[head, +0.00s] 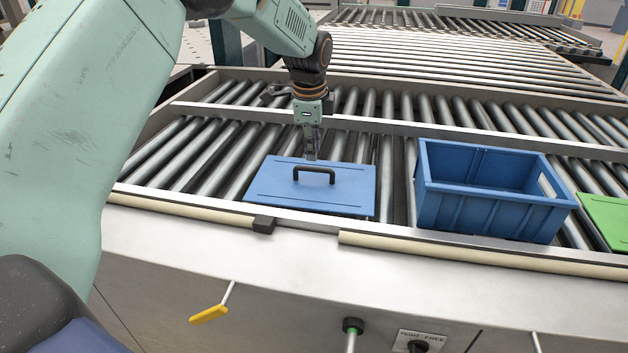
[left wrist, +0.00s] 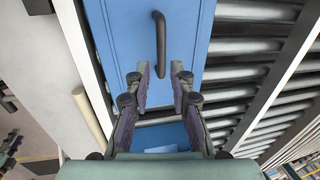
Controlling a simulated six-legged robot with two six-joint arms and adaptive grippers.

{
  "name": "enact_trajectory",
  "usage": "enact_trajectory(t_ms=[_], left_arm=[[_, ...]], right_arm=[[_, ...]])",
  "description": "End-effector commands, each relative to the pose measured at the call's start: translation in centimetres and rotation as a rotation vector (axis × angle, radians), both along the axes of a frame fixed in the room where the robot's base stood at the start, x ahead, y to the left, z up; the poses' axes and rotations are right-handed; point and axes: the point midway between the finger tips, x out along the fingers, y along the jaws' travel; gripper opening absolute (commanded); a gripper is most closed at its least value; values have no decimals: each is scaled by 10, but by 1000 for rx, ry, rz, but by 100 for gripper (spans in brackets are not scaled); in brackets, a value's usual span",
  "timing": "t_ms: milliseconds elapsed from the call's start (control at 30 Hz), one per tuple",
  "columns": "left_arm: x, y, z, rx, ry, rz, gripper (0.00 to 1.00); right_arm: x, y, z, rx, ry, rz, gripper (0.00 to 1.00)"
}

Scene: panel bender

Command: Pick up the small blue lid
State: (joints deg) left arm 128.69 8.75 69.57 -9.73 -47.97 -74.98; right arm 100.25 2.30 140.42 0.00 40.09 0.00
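The small blue lid (head: 340,197) lies flat on the rollers, with a black handle (head: 314,173) standing up on its top. In the left wrist view the lid (left wrist: 125,40) fills the upper middle, and its dark handle (left wrist: 160,40) shows just beyond the fingertips. My left gripper (head: 312,155) points down over the lid, close to the handle and on its far side in the head view. My right gripper is not in view.
An open blue crate (head: 490,215) stands on the rollers right of the lid. A green lid (head: 608,220) lies at the right edge. A metal rail (head: 400,130) runs behind the lid, and a front ledge (head: 290,215) with a dark block (head: 263,225) runs before it.

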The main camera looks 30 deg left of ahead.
Motion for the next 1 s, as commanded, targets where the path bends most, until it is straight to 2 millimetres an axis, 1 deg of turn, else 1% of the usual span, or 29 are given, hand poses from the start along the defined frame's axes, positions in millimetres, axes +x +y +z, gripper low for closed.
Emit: enact_trajectory(t_ms=[133, 367, 633, 767, 1000], left_arm=[[-1, 0, -8, 0, 3, 0, 23], [2, 2, -32, 0, 4, 0, 23], [9, 8, -69, 1, 3, -1, 23], [12, 8, -77, 1, 1, -2, 23], [13, 8, -78, 1, 1, -1, 22]], right_arm=[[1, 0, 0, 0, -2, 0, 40], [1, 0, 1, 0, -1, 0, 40], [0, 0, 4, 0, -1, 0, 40], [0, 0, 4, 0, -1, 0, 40], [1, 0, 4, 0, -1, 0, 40]])
